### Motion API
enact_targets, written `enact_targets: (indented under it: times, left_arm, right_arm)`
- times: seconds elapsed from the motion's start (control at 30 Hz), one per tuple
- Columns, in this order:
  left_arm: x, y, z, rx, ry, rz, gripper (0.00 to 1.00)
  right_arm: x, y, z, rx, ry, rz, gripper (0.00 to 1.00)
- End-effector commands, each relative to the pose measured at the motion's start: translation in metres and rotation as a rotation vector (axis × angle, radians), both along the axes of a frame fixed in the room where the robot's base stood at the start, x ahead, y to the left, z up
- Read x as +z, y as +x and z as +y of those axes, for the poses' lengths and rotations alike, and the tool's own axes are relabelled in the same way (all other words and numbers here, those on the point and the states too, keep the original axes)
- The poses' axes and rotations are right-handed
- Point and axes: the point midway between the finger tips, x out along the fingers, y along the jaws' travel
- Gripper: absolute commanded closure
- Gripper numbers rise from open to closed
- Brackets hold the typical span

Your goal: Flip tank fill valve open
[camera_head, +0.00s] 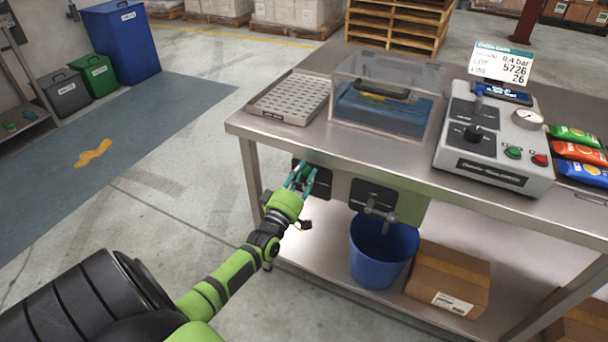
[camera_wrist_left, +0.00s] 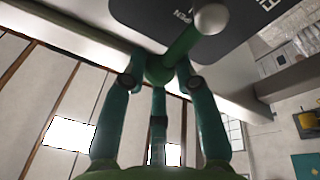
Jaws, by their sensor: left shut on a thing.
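The tank (camera_head: 385,105) is a clear-lidded box with blue water on the steel table. Under the table's front edge is a black valve plate (camera_head: 322,186), partly hidden by my left gripper (camera_head: 302,178). In the left wrist view, the teal fingers of my left gripper (camera_wrist_left: 158,78) close around a green lever (camera_wrist_left: 182,45) with a pale round end (camera_wrist_left: 212,18). The lever stands in front of the black plate (camera_wrist_left: 190,12), whose white lettering is partly cut off. The fingers hide part of the lever. My right gripper is not in view.
A second black plate (camera_head: 372,193) with a grey tap (camera_head: 380,211) sits to the right, above a blue bucket (camera_head: 378,262). A cardboard box (camera_head: 450,278) stands beside the bucket. A control box (camera_head: 495,140) and a perforated tray (camera_head: 290,97) are on the table (camera_head: 340,150).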

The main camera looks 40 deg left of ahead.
Motion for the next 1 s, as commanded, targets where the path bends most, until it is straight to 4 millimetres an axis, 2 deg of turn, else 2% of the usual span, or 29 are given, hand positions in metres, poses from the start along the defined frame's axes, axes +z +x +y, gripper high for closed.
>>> enact_targets:
  times: [0.23, 0.27, 0.3, 0.33, 0.73, 0.87, 1.0]
  left_arm:
    - [-0.003, -0.001, -0.001, -0.002, -0.019, 0.004, 1.0]
    - [-0.003, -0.001, -0.001, -0.002, -0.019, 0.004, 0.66]
    - [-0.003, -0.001, -0.001, -0.002, -0.018, 0.004, 0.5]
    - [-0.003, -0.001, -0.001, -0.002, -0.017, 0.004, 0.44]
    - [-0.003, -0.004, -0.001, -0.001, -0.009, 0.002, 0.44]
    - [-0.007, -0.021, -0.005, 0.0, -0.01, 0.002, 0.44]
    - [-0.014, -0.049, -0.012, -0.001, -0.011, 0.005, 0.44]
  right_arm:
    - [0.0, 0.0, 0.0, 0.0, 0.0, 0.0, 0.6]
    - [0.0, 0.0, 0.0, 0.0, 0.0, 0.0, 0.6]
    - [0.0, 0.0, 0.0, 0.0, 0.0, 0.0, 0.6]
    - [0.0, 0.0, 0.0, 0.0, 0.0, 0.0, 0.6]
    - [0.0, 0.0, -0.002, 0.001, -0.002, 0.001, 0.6]
    - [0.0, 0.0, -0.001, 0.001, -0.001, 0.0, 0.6]
    - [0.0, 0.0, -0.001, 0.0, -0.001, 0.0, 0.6]
